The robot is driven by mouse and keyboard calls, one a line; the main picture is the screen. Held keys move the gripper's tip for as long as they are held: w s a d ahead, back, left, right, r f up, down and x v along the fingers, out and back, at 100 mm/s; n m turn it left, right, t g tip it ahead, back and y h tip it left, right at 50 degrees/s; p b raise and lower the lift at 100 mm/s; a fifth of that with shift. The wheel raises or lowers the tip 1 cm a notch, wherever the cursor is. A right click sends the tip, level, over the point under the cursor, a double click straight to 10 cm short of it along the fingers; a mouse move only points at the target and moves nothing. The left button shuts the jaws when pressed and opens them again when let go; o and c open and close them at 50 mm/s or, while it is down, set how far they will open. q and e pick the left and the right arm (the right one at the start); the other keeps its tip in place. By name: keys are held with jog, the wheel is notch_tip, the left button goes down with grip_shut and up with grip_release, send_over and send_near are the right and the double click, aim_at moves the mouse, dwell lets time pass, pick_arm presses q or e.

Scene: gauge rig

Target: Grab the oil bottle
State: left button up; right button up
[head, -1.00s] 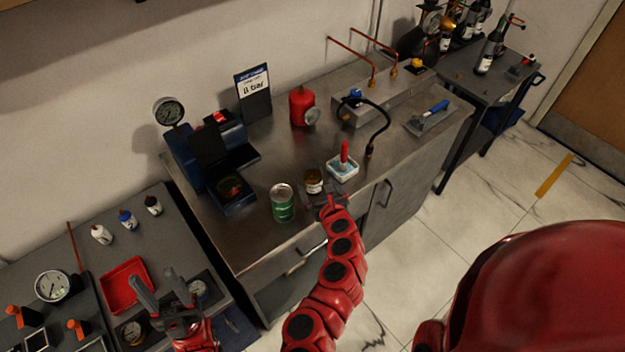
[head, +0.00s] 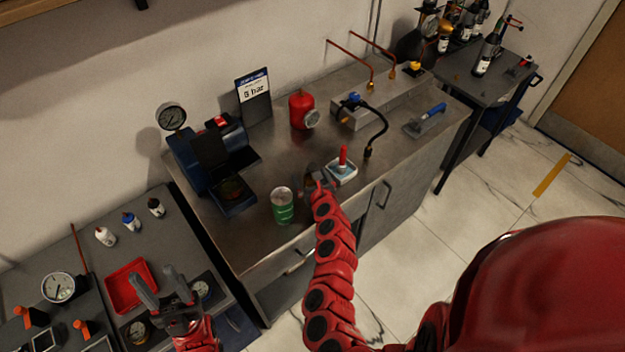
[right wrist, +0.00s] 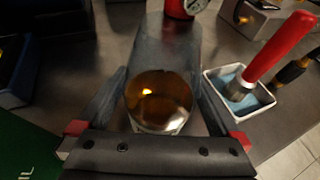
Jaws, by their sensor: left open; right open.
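A small glass bottle of amber oil (right wrist: 158,100) stands on the steel bench, large in the right wrist view. My right gripper (right wrist: 160,84) is open, with a finger on each side of the bottle; I cannot tell whether they touch it. In the head view the right gripper (head: 317,181) is at the bench's front part and mostly hides the bottle. My left gripper (head: 153,281) is open and empty, over the lower grey table at the left, near the red tray (head: 131,284).
A green can (head: 283,207) stands close left of the right gripper. A white-rimmed dish (head: 341,174) with a red-handled tool is close right. Behind are a red cylinder with a gauge (head: 302,110) and a blue gauge device (head: 190,165). Three small dropper bottles (head: 131,222) stand at left.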

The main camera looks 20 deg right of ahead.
jog(key=shift+c, duration=0.3)
grip_shut()
dwell(0.3)
jog(key=shift+r, duration=0.1)
